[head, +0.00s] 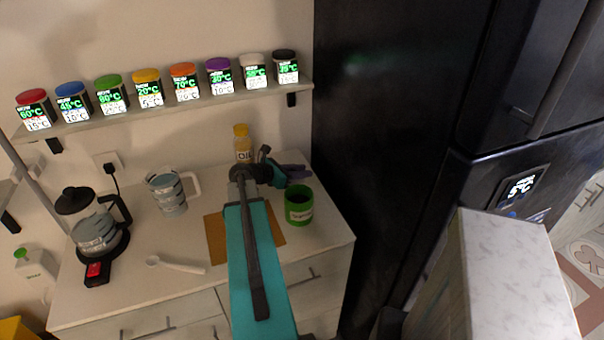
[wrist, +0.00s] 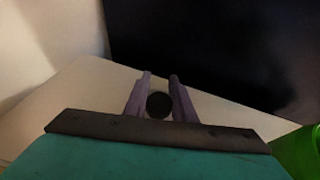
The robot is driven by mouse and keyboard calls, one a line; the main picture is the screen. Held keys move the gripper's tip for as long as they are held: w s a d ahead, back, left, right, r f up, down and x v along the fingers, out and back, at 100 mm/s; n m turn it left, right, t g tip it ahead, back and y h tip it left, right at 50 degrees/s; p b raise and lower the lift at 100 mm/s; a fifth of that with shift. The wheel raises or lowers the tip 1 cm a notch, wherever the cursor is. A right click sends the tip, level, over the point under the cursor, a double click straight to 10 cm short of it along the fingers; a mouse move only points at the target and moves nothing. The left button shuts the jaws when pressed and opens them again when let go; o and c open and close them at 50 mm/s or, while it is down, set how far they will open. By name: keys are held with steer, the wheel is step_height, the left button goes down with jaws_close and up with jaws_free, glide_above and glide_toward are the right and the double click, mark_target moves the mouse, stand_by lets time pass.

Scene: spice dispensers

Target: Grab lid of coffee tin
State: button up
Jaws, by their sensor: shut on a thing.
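A green tin (head: 299,211) with a pale label stands on the counter, right of my arm; its top looks open and dark inside. Part of a green surface, likely this tin, shows at the lower right of the wrist view (wrist: 301,152). My gripper (wrist: 160,78) has purple fingers shut on a small dark round piece (wrist: 158,105), likely the lid or its knob. In the head view my gripper (head: 296,170) is just behind the tin, near the wall; the held piece cannot be made out there.
An oil bottle (head: 241,142) stands behind my wrist. A brown board (head: 215,240) lies under my arm. A patterned mug (head: 168,194), a kettle (head: 96,232) and a white spoon (head: 178,265) are to the left. A black fridge (head: 385,130) stands close on the right.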

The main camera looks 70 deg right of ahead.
step_height(320, 180, up, 11)
steer(key=b, duration=0.2)
steer(key=w+a+b, duration=0.1)
steer(key=a+b, duration=0.4)
steer(key=a, duration=0.6)
steer(key=shift+w+f+b, duration=0.25)
steer(key=shift+f+b, duration=0.1)
steer(key=shift+f, duration=0.05)
steer(key=a+b, duration=0.1)
steer(key=b, duration=0.5)
steer(key=shift+w+b, duration=0.1)
steer(key=shift+b, duration=0.3)
steer(key=a+b, duration=0.2)
steer(key=b, duration=0.5)
steer(key=shift+w+a+r+b, duration=0.1)
steer(key=shift+a+b, duration=0.75)
steer(key=shift+a, duration=0.5)
steer(key=shift+w+a+r+b, duration=0.1)
steer(key=shift+a+b, duration=0.75)
steer(key=shift+a, duration=0.5)
